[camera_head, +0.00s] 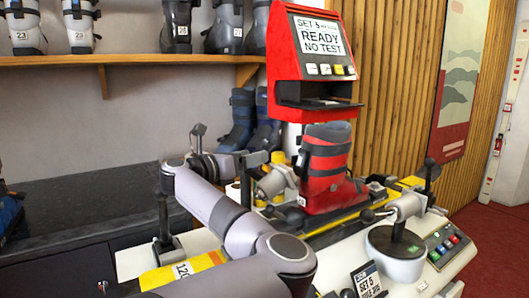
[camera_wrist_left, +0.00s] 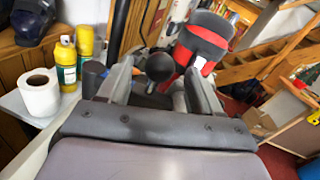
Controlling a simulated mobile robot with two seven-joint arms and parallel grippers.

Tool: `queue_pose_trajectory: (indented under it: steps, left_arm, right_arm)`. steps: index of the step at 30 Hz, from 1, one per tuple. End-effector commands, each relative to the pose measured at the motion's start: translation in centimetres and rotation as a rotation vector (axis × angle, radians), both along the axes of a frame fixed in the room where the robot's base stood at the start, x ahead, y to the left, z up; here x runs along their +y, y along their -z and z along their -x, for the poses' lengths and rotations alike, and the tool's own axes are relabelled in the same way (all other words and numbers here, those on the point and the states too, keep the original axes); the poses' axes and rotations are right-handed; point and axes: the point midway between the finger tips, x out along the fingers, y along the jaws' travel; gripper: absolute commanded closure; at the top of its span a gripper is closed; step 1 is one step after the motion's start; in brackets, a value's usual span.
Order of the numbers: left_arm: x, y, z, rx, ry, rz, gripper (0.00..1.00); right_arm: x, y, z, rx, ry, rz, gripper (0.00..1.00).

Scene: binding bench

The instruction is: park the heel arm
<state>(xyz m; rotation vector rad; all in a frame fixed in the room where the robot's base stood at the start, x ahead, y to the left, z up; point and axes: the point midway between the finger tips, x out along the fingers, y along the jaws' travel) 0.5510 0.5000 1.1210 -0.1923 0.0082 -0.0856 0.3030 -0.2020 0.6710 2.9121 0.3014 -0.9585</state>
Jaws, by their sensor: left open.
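A red ski boot (camera_head: 327,170) stands upright in the bench fixture, and its red and grey shell also shows in the wrist view (camera_wrist_left: 203,40). A metal clamp arm (camera_head: 276,181), which looks like the heel arm, meets the boot's left side. My left gripper (camera_head: 246,176) is beside this clamp, partly hidden by my own arm. In the wrist view its two fingers (camera_wrist_left: 163,88) are apart, with a dark round knob (camera_wrist_left: 160,67) showing between them. I cannot tell whether they touch it. My right gripper is out of view.
A red tester (camera_head: 312,45) reading "READY NO TEST" rises behind the boot. A second clamp arm (camera_head: 407,204) stands to the right on a round base. A black lever (camera_head: 163,218) stands at the left end. A paper roll (camera_wrist_left: 39,92) and yellow bottles (camera_wrist_left: 66,62) are nearby.

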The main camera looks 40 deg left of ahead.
Motion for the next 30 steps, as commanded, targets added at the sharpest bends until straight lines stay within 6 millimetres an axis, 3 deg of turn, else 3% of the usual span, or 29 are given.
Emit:
queue_pose_trajectory:
  steps: [10, 23, 29, 30]
  left_arm:
    - [-0.4, -0.1, -4.4, -0.001, 0.002, 0.001, 0.36]
    - [-0.4, 0.0, -5.3, -0.001, -0.001, 0.001, 0.36]
    - [-0.4, 0.0, -5.3, -0.001, -0.001, 0.000, 0.97]
    - [-0.4, 0.0, -5.3, 0.000, -0.001, 0.000, 1.00]
  right_arm:
    - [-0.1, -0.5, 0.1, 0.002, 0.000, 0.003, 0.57]
    - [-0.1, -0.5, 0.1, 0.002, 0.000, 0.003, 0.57]
    - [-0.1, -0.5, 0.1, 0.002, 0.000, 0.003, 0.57]
    - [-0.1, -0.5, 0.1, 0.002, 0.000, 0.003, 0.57]
